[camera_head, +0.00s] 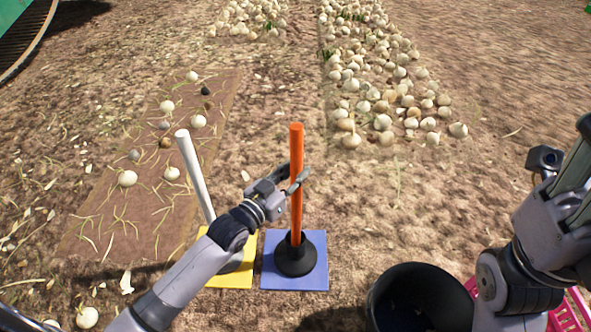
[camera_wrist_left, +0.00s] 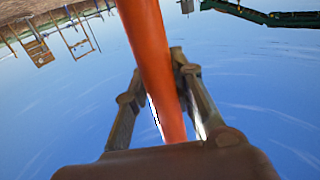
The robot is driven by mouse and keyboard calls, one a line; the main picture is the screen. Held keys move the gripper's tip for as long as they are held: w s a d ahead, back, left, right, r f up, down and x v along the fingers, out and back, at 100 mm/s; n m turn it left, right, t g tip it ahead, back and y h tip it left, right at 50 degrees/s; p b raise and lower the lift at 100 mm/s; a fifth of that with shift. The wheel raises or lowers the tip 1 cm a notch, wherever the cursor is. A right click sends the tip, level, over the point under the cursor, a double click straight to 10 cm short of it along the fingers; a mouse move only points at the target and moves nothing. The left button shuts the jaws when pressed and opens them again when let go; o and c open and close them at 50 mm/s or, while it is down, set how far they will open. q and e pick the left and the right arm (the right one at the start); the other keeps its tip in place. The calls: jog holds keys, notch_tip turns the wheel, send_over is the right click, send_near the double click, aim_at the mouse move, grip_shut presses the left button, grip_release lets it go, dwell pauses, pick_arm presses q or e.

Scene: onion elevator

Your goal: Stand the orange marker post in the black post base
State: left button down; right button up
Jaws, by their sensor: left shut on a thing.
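The orange marker post (camera_head: 296,180) stands close to upright in the head view, with its lower end at the collar of the black post base (camera_head: 295,262). The base sits on a blue square mat (camera_head: 316,279). My left gripper (camera_head: 298,182) is shut on the post at about mid height. In the left wrist view the orange post (camera_wrist_left: 155,70) runs between the two fingers (camera_wrist_left: 165,100). My right gripper's fingers cannot be made out clearly; the right arm is at the right edge of the head view.
A white post (camera_head: 195,175) leans in a base on a yellow mat (camera_head: 238,272), partly hidden behind my left arm. A black bucket (camera_head: 420,270) stands at the front right beside a pink crate (camera_head: 568,315). Onions (camera_head: 380,100) lie in rows at the back.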

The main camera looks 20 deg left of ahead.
pick_arm(q)
jog(key=c, duration=1.6)
grip_release()
jog(key=o, duration=0.3)
jog(key=shift+f, duration=0.1)
jog(key=shift+s, duration=0.1)
jog(key=v, duration=1.1)
jog(key=shift+s+a, duration=0.15)
jog(key=shift+s, duration=0.25)
